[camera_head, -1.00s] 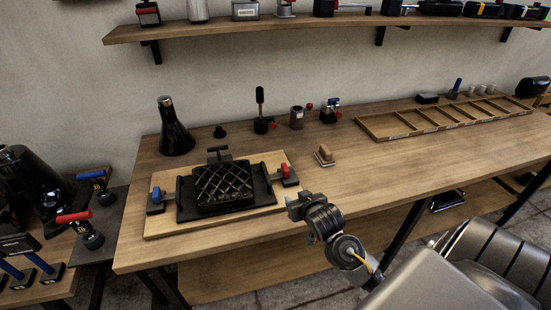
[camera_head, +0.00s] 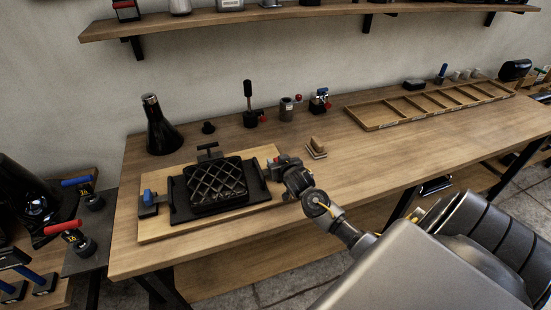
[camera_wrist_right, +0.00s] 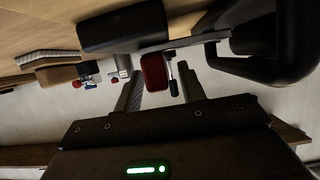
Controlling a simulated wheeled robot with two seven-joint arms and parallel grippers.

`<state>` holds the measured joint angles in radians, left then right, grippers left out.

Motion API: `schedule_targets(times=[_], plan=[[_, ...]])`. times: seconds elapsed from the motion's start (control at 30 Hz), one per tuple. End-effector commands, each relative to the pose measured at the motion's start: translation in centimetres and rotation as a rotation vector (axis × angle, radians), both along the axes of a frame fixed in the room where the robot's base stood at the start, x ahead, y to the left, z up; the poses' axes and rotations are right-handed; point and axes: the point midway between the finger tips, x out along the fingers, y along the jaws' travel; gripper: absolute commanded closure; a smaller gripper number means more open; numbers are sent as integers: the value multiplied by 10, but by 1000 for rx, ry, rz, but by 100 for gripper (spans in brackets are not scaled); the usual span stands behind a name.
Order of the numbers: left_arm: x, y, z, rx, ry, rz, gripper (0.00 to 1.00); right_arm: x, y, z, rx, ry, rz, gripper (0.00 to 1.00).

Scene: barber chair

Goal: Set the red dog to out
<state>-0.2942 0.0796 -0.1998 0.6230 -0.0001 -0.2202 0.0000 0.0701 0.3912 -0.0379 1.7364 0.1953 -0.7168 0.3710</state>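The red dog's red knob (camera_wrist_right: 154,74) shows in the right wrist view, between the two fingers of my right gripper (camera_wrist_right: 160,88). The fingers are apart, with a gap visible on both sides of the knob. In the head view my right gripper (camera_head: 277,165) is at the right edge of the wooden board and largely hides the red dog. The blue dog (camera_head: 148,197) sits at the board's left end. A black grid-topped block (camera_head: 216,187) lies between the dogs on a black plate. My left gripper is not in view.
The wooden board (camera_head: 160,231) rests on the workbench (camera_head: 330,185). A black flask (camera_head: 160,130), a black-handled tool (camera_head: 249,105) and small fittings stand behind it. A wooden brush (camera_head: 317,147) lies to the right. A divided tray (camera_head: 375,122) is farther right.

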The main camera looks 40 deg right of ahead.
Motion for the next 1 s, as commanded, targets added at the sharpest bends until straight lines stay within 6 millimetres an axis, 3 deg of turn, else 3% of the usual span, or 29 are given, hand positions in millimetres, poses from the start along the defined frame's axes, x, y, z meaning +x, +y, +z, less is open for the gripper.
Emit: schedule_targets(times=[0.2, 0.53, 0.83, 1.0], plan=[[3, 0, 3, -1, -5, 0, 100, 17, -4, -7, 0, 0, 2, 60], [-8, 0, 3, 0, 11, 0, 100, 18, -5, -8, 0, 0, 2, 61], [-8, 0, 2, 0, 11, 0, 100, 18, -5, -8, 0, 0, 2, 100], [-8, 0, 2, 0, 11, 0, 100, 18, -5, -8, 0, 0, 2, 100]])
